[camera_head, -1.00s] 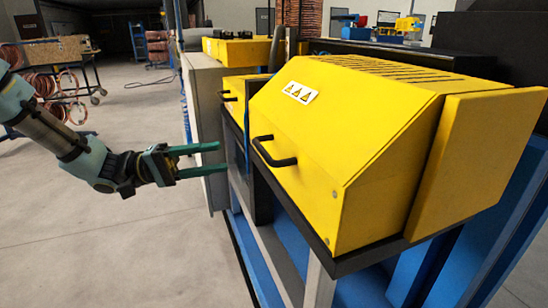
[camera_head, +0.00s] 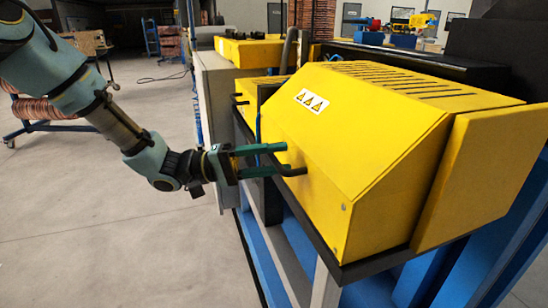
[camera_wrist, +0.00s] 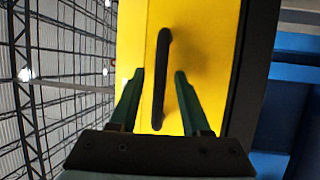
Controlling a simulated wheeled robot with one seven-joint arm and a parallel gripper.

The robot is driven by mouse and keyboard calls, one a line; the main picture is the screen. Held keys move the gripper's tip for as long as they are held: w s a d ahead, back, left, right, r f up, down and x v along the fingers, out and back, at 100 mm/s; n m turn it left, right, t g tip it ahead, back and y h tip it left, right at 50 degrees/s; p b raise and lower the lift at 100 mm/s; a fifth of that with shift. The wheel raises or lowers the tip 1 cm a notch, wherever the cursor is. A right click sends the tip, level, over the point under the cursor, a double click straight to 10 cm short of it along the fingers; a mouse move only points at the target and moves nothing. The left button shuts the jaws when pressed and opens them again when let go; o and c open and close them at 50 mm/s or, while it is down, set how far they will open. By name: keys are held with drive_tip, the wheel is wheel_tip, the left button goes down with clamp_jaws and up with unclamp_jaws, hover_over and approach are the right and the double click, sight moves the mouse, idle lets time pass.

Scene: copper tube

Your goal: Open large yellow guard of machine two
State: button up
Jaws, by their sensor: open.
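The large yellow guard (camera_head: 350,130) is down on the machine, with a warning label on its sloped face. Its black handle (camera_head: 293,171) sticks out from the front; in the wrist view the handle (camera_wrist: 161,80) runs between my fingers. My gripper (camera_head: 282,158) is open at the handle, with green fingers, one above it and one lower. In the wrist view my gripper (camera_wrist: 158,75) has a fingertip on each side of the handle, with a gap visible on both sides.
A smaller yellow guard (camera_head: 240,97) with its own black handle stands left of the large one. A yellow side panel (camera_head: 480,170) adjoins the large guard on the right. Blue and grey framing lies below. Open floor (camera_head: 100,220) spreads to the left.

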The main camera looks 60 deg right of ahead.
drive_tip(key=shift+c, duration=0.3)
clamp_jaws()
idle(1.0)
